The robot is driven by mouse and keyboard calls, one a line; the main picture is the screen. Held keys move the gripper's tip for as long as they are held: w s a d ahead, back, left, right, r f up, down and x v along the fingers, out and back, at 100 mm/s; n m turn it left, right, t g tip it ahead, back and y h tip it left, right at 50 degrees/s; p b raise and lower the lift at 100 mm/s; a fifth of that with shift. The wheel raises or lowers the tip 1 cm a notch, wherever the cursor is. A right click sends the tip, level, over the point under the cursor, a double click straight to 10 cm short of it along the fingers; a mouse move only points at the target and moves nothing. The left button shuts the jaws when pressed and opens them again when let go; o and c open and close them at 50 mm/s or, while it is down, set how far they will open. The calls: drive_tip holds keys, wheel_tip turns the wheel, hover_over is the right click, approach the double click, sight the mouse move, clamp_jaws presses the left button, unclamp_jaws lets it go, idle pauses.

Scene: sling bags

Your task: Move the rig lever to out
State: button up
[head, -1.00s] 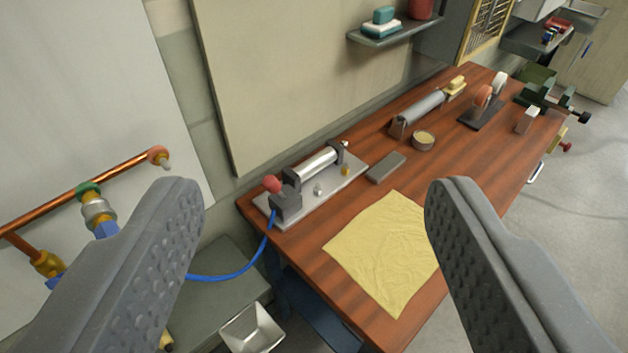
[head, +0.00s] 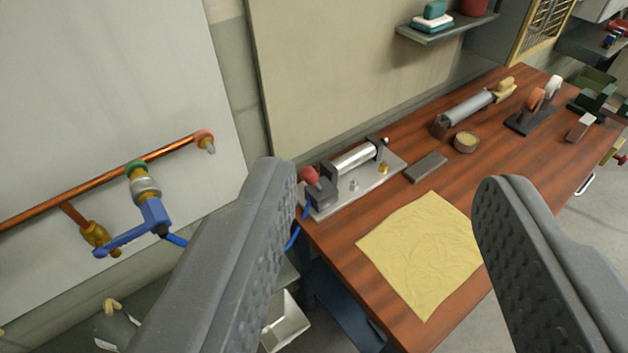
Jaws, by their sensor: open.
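The rig (head: 366,183) is a metal plate with a silver cylinder on the near left end of the wooden bench. Its lever, topped by a red knob (head: 308,175), stands on a dark valve block at the plate's left end. My gripper (head: 385,180) is open and empty, its two grey fingers spread wide in the foreground. The left finger's tip is just left of the red knob in the picture and hides part of the blue hose. No contact with the lever shows, and any marking for its positions is too small to read.
A yellow cloth (head: 420,255) lies on the bench (head: 345,285) in front of the rig. A grey block (head: 426,167), a round tin (head: 466,142) and a grey tube (head: 470,107) lie farther back. A copper pipe (head: 110,176) with a blue valve is on the left wall.

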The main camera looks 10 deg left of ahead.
drive_tip(key=shift+w+f, duration=0.2)
drive_tip(key=c, duration=0.5)
drive_tip(key=shift+n+t, duration=0.4)
drive_tip(key=shift+n, duration=0.1)
drive_tip(key=w+f+b, duration=0.1)
drive_tip(key=w+f, duration=0.2)
drive_tip(key=w, duration=0.1)
drive_tip(key=w+f, duration=0.4)
drive_tip(key=shift+b, duration=0.4)
clamp_jaws()
drive_tip(key=w+a+f+n+t+y+b, duration=0.15)
drive_tip(key=w+f, duration=0.45)
drive_tip(key=f, duration=0.6)
drive_tip(key=w+a+f+n+t+y+b, duration=0.1)
drive_tip(key=w+a+f+n+b, duration=0.15)
drive_tip(key=w+f, duration=0.65)
drive_tip(key=s+a+f+t+b, duration=0.1)
drive_tip(key=s+f, duration=0.1)
drive_tip(key=f, duration=0.6)
drive_tip(key=s+a+f+b, duration=0.1)
drive_tip(key=f, duration=0.7)
drive_tip(key=shift+s+n+t+y, duration=0.3)
drive_tip(key=shift+s+t+y, duration=0.05)
